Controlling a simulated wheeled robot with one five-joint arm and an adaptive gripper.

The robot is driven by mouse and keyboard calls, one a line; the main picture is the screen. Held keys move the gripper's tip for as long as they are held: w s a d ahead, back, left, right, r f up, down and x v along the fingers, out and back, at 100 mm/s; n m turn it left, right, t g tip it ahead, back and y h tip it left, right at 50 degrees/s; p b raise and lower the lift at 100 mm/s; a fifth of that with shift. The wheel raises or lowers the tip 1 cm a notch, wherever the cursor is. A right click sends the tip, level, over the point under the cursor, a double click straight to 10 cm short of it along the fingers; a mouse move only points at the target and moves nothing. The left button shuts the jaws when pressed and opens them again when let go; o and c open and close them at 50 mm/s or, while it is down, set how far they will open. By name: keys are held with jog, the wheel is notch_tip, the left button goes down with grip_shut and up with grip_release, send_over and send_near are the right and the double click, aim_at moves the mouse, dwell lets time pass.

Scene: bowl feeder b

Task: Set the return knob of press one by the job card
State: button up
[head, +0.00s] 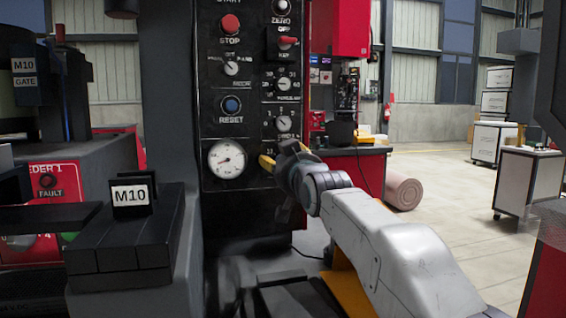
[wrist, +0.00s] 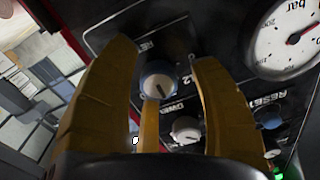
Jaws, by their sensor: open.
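The press's black control panel (head: 262,75) stands upright in the head view. My gripper (head: 277,154) is at its lower right part, beside the round gauge (head: 226,159). In the wrist view my yellow fingers (wrist: 165,55) are open, one on each side of a round knob (wrist: 158,80) with a dark pointer line. Whether they touch it I cannot tell. Its label is partly hidden and begins with "RE". In the head view my gripper hides this knob. Another knob (head: 284,124) sits just above my gripper. No readable job card shows.
A red stop button (head: 230,24), a blue reset button (head: 231,104) and several dials share the panel. An M10 sign (head: 131,195) stands on a dark block at the left. A red bench (head: 352,165) and a rolled mat (head: 403,191) stand behind my arm. Open floor lies at the right.

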jog(key=shift+c, duration=0.3)
grip_shut()
jog(key=shift+r, duration=0.1)
jog(key=shift+r+n+p, duration=0.1)
jog(key=shift+n+p, duration=0.4)
jog(key=shift+n, duration=0.2)
jog(key=n+p, duration=0.1)
jog(key=n, duration=0.1)
jog(key=shift+n, duration=0.3)
jog(key=n+p, duration=0.1)
jog(key=n, duration=0.5)
jog(key=shift+n, duration=0.3)
